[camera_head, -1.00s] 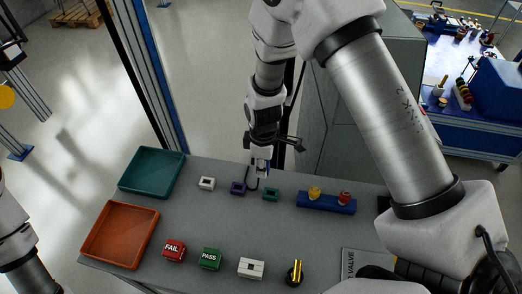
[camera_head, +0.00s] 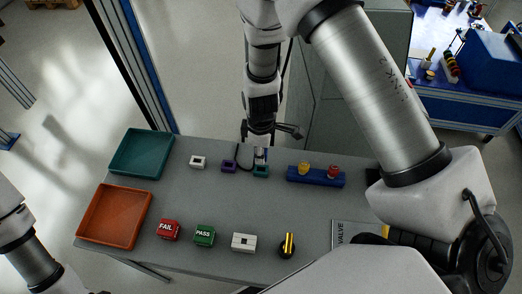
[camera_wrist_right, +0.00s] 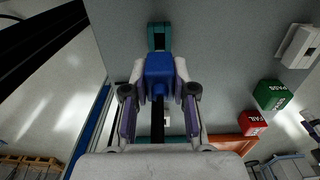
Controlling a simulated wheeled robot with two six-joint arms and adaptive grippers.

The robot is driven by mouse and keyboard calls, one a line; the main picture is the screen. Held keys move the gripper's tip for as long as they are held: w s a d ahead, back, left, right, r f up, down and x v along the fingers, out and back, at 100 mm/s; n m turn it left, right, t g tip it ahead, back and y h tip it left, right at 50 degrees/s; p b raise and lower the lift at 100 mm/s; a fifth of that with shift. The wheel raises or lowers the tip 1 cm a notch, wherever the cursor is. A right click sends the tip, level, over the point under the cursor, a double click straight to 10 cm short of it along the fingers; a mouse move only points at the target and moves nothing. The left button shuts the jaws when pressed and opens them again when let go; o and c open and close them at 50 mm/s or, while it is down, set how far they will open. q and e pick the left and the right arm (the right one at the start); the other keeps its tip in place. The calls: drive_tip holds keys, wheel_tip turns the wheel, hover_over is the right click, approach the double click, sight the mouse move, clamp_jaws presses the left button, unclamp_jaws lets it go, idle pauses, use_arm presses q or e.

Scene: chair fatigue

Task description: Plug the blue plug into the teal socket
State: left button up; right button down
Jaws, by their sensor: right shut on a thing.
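The blue plug (camera_wrist_right: 159,67) is held between the fingertips of my right gripper (camera_wrist_right: 159,80). In the wrist view it points toward the teal socket (camera_wrist_right: 159,30), which has a dark opening. In the head view my right gripper (camera_head: 261,154) is just above the teal socket (camera_head: 261,173), with the plug mostly hidden. Whether the plug touches the socket or has entered it, I cannot tell. My left arm shows at the lower left of the head view; its gripper is out of view.
A purple socket (camera_head: 229,166) and white socket (camera_head: 198,162) stand left of the teal one. A blue rack (camera_head: 316,180) with yellow and red pieces is at right. Teal (camera_head: 113,154) and orange (camera_head: 84,216) trays are left. FAIL (camera_head: 168,230) and PASS (camera_head: 204,235) blocks stand in front.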

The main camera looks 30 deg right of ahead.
wheel_tip(320, 180, down, 4)
drive_tip(key=shift+d+r+b, duration=0.1)
drive_tip(key=shift+r+b, duration=0.15)
drive_tip(key=shift+b, duration=0.9)
drive_tip(key=shift+b, duration=0.4)
idle(0.5)
drive_tip(key=shift+f+b, duration=1.15)
drive_tip(key=shift+f, duration=0.05)
drive_tip(key=c, duration=0.9)
unclamp_jaws()
drive_tip(key=shift+o, duration=0.2)
wheel_tip(320, 180, up, 12)
drive_tip(key=shift+r, duration=0.1)
